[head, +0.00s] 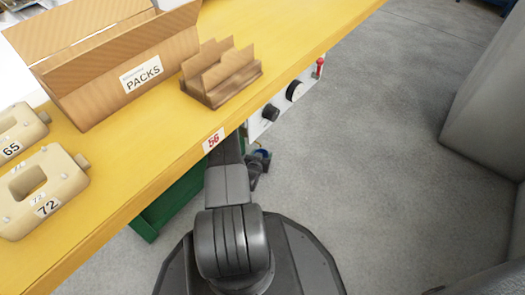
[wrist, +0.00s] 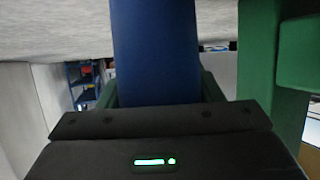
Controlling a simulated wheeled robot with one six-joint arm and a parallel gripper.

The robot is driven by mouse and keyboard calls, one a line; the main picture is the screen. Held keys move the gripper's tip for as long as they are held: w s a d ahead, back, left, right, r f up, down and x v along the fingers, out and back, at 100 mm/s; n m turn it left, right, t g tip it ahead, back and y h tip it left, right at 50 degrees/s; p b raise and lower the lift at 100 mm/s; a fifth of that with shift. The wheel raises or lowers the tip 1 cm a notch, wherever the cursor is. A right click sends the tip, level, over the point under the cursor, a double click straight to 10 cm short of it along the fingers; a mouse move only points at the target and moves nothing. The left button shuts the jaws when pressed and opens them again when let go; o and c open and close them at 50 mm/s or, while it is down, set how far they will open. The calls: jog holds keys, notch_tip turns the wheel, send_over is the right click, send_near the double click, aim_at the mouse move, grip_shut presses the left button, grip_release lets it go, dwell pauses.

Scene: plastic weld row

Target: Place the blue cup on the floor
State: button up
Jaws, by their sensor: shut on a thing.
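The blue cup (head: 262,153) shows only as a small bit of blue at the end of my arm, low beside the workbench. In the wrist view the blue cup (wrist: 155,50) fills the middle, right in front of the gripper body. My gripper (head: 257,164) is shut on it. The arm hides much of the gripper in the head view, and the cup hides the fingertips in the wrist view. The grey floor (head: 380,140) lies around and below the gripper. I cannot tell whether the cup touches it.
The yellow workbench (head: 165,140) runs along the left, above the gripper. It carries a PACKS box (head: 125,85), a small cardboard divider (head: 222,75) and numbered beige blocks (head: 45,190). A green bench part (head: 180,200) stands below. Open floor lies right; grey bulky objects (head: 490,110) edge it.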

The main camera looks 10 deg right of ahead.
jog(key=shift+w+f, duration=0.1)
jog(key=shift+f, duration=0.15)
jog(key=shift+f, duration=0.15)
jog(key=o, duration=1)
jog(key=shift+c, duration=0.2)
